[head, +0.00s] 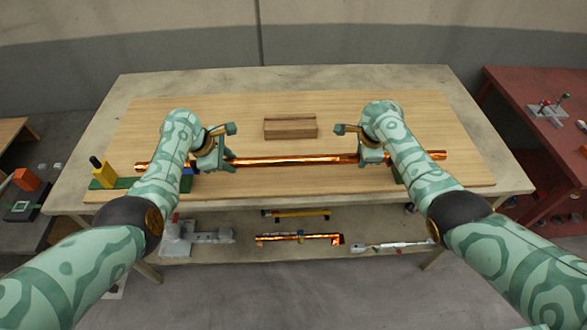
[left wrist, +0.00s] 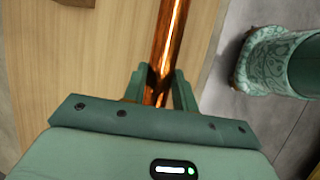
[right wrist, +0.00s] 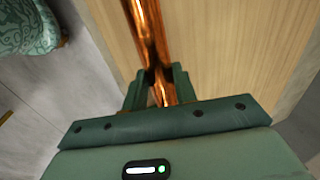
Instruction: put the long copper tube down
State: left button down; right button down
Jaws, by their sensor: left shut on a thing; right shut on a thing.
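The long copper tube (head: 290,161) runs left to right across the front part of the wooden board on the table. My left gripper (head: 226,160) is shut on the tube left of its middle. My right gripper (head: 362,156) is shut on it right of its middle. Both tube ends stick out past the grippers. The tube passes between the fingers in the left wrist view (left wrist: 166,45) and in the right wrist view (right wrist: 147,40). I cannot tell whether the tube touches anything beneath it.
A wooden block (head: 290,127) lies behind the tube on the board (head: 240,115). A green and yellow fixture (head: 108,176) stands at the board's left front. Several tools lie on the shelf (head: 245,247) below. A red table (head: 510,85) stands at right.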

pick_arm(q)
jog(key=shift+w+d+f, duration=0.1)
jog(key=shift+f, duration=0.3)
pick_arm(e)
jog(key=shift+w+f, duration=0.1)
jog(key=shift+f, duration=0.3)
pick_arm(q)
jog(key=c, duration=1.2)
grip_release()
jog(key=shift+r, duration=0.1)
pick_arm(e)
jog(key=c, duration=1.2)
grip_release()
pick_arm(q)
jog(key=shift+o, duration=0.5)
jog(key=shift+s+r, duration=0.1)
jog(key=shift+s, duration=0.15)
pick_arm(e)
jog(key=shift+o, duration=0.5)
jog(key=shift+s+r, duration=0.2)
pick_arm(q)
jog(key=o, duration=0.8)
jog(key=shift+w, duration=0.1)
pick_arm(e)
jog(key=shift+f, duration=0.1)
pick_arm(q)
jog(key=v, duration=1.2)
